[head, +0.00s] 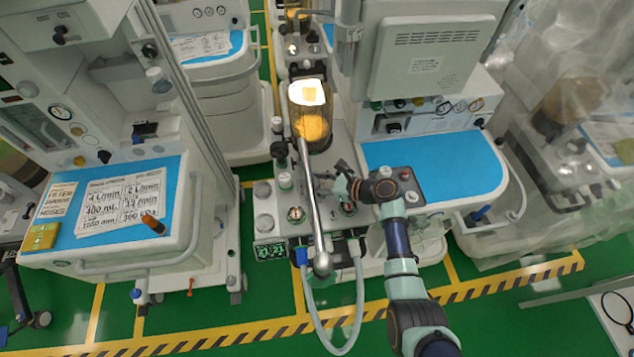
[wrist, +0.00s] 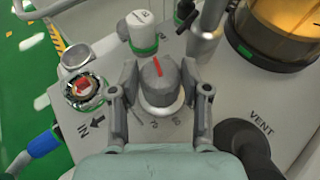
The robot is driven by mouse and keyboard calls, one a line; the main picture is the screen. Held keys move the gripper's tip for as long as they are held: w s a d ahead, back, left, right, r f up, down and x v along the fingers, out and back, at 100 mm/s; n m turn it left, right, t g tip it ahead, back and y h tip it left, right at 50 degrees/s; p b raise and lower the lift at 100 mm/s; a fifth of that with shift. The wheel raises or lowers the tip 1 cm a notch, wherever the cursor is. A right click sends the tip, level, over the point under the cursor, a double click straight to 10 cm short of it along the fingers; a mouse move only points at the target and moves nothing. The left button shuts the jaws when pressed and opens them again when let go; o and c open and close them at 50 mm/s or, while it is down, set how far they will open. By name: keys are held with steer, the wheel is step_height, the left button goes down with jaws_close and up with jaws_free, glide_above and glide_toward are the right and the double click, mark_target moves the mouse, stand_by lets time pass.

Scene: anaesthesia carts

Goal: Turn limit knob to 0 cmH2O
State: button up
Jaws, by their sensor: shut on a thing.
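The limit knob (wrist: 157,88) is dark grey with a red line on its top. The line points to the far side, slightly left, in the wrist view. Printed scale numbers show on the near side of the knob's base, partly hard to read. My gripper (wrist: 159,76) has one finger on each side of the knob and is shut on it. In the head view my gripper (head: 343,190) is over the top of the middle machine, and the knob is mostly hidden there.
A white-capped knob with a green band (wrist: 142,32) stands just beyond. A round gauge with a red centre (wrist: 83,88) is at left. A black hose (wrist: 243,143) by "VENT" and an amber canister (wrist: 285,30) are at right. A metal pole (head: 312,200) stands left of my gripper.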

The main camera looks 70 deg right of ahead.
stand_by(0.3)
steer(key=o, duration=1.1)
steer(key=shift+o, duration=0.2)
